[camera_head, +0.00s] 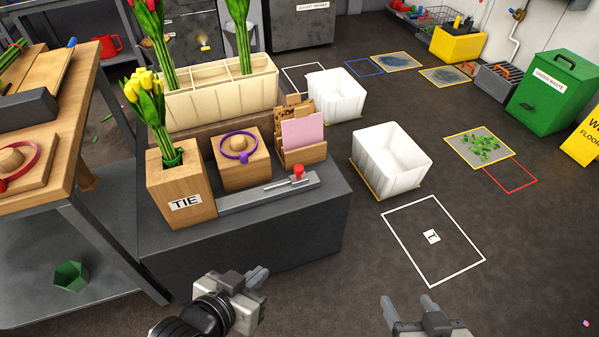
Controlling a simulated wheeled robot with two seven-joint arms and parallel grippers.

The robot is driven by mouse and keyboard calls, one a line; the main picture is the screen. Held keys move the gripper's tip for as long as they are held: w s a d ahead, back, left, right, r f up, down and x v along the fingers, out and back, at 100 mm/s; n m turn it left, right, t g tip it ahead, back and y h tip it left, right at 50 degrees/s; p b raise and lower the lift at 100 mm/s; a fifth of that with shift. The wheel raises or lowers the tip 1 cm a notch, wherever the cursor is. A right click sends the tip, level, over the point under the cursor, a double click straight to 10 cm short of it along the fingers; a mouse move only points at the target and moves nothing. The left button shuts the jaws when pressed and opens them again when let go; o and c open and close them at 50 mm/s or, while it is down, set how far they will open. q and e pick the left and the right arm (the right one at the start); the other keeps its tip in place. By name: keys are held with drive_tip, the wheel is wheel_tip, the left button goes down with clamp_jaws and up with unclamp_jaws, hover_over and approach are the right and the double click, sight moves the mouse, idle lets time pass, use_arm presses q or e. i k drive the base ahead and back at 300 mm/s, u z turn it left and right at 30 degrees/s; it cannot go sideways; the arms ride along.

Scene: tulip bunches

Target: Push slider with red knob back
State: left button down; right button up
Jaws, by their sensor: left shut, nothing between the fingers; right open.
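The slider's red knob (298,172) sits toward the right end of a grey metal slider bar (262,195). The bar lies along the front of the dark grey cabinet top, in front of a wooden block and a card holder. My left gripper (258,279) is shut and empty, in front of and below the cabinet's front face in the picture, apart from the knob. My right gripper (402,303) is open and empty over the floor at the bottom, to the right of the cabinet.
A wooden TIE box (181,196) with yellow tulips stands left of the bar. A wooden block with a purple ring (240,158) and a card holder (301,151) stand behind it. White bins (392,160) stand on the floor to the right. A workbench (60,160) is at left.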

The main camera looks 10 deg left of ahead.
sight(301, 177)
drive_tip(key=z, duration=0.5)
drive_tip(key=k, duration=0.6)
drive_tip(key=z, duration=0.15)
drive_tip(key=i, duration=1.05)
drive_tip(key=u, duration=0.65)
